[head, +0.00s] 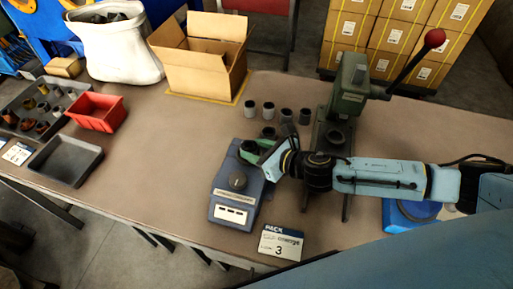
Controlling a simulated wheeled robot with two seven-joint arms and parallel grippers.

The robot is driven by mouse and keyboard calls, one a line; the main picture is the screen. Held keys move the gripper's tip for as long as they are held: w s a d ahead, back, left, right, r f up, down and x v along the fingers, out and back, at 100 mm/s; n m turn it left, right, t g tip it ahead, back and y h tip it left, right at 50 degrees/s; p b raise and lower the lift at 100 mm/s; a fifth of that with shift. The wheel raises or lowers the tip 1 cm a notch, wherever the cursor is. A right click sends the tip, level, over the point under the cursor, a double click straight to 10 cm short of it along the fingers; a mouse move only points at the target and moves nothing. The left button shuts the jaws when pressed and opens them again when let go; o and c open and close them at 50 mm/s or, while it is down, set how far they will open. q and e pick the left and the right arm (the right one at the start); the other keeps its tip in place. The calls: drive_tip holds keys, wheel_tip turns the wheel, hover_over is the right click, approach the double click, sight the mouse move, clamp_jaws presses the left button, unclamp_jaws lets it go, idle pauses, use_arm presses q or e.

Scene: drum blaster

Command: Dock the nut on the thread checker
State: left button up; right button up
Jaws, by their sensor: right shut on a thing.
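The thread checker appears to be the blue-grey bench device (236,190) with a black round knob on top and a pale label strip on its front. My right gripper (258,157) reaches in from the right, over the back right part of this device. Its green-edged jaws are shut on a small piece, taken to be the nut, which the jaws and wrist mostly hide. I cannot tell whether it touches the device. My left gripper is not in view.
Several grey cylindrical pieces (268,109) stand behind the gripper. A dark green press (347,92) with a red-knobbed lever stands right of them. A red bin (95,112), grey tray (66,160) and cardboard box (203,72) are left.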

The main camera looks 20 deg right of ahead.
drive_tip(key=shift+f+b, duration=0.45)
drive_tip(key=shift+f, duration=0.2)
drive_tip(key=o, duration=0.8)
drive_tip(key=shift+o, duration=0.2)
drive_tip(key=shift+p+v, duration=0.95)
drive_tip(key=shift+v, duration=1.65)
approach(257, 153)
drive_tip(key=shift+s+d+r+p, duration=0.1)
drive_tip(key=shift+s+r+p, duration=0.2)
drive_tip(key=shift+s+r, duration=0.25)
